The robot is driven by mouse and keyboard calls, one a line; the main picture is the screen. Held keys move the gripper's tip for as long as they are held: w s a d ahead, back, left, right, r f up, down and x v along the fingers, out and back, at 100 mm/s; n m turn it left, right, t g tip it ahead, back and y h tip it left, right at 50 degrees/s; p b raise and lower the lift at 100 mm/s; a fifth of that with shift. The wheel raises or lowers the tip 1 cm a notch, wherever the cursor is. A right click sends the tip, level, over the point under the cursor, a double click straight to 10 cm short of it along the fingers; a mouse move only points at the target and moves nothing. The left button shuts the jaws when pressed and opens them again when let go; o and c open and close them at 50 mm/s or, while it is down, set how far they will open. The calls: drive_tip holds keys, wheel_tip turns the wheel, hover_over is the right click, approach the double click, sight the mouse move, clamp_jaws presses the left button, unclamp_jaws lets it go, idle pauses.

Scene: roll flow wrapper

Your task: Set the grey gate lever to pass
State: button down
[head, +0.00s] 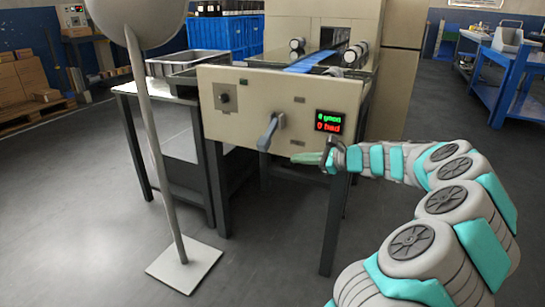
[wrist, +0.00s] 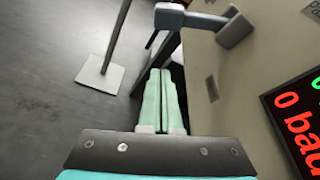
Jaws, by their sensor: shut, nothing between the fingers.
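The grey gate lever (head: 268,132) is on the beige front panel (head: 240,95) of the machine, left of the display. In the head view it slants down and to the left from its hub. The lever also shows at the top of the wrist view (wrist: 190,19), its hub on the panel at right. My gripper (head: 308,158) is in front of the panel, to the right of and a little below the lever, apart from it. In the wrist view its green fingers (wrist: 161,95) lie side by side, shut and empty. Any position marks by the lever are not readable.
A display (head: 329,122) with green and red text sits right of the lever, and a dark knob (head: 224,97) sits at left. A pole on a square base (head: 186,265) stands at left front. A grey bin (head: 190,63) is on the side table.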

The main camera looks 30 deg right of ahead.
sight(269, 134)
drive_tip(key=shift+d+f, duration=0.15)
drive_tip(key=shift+d, duration=0.25)
drive_tip(key=x, duration=1)
drive_tip(key=shift+s+a+r, duration=0.2)
drive_tip(key=shift+a+r, duration=0.05)
drive_tip(key=shift+r, duration=0.4)
drive_tip(key=shift+s+a+r, duration=0.15)
drive_tip(key=shift+a+r, duration=0.1)
drive_tip(key=shift+r, duration=0.4)
drive_tip(key=shift+s+a+r, duration=0.2)
drive_tip(key=shift+r, duration=0.4)
drive_tip(key=shift+r, duration=0.1)
